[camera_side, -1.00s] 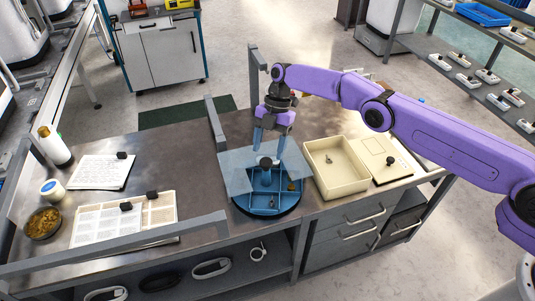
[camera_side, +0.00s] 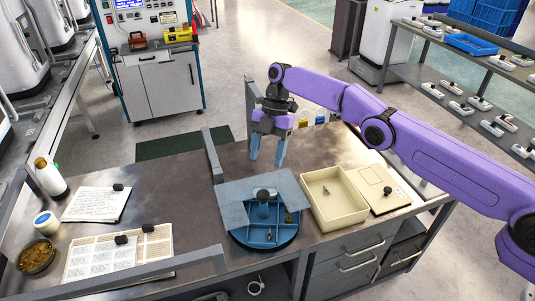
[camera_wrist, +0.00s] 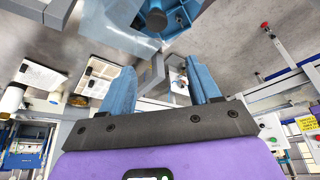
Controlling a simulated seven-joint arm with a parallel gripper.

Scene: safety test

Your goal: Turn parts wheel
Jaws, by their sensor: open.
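The parts wheel (camera_side: 265,238) is a round blue tray with divided compartments on the bench. A dark knob (camera_side: 263,195) stands at its middle, and a few small parts lie in its compartments. A clear flat cover (camera_side: 234,212) lies over part of it. My gripper (camera_side: 266,161) is open and empty, with its blue fingers pointing down above and behind the knob, apart from it. In the wrist view the fingers (camera_wrist: 160,66) are spread. There the wheel (camera_wrist: 185,14) and knob (camera_wrist: 156,19) show at the top, partly cut off.
A cream bin (camera_side: 335,208) with a small part inside and a flat box with a knob (camera_side: 387,190) stand right of the wheel. Grey rails (camera_side: 212,155) rise behind and in front. Papers (camera_side: 118,254), a bottle (camera_side: 50,178) and a bowl (camera_side: 36,257) are at left.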

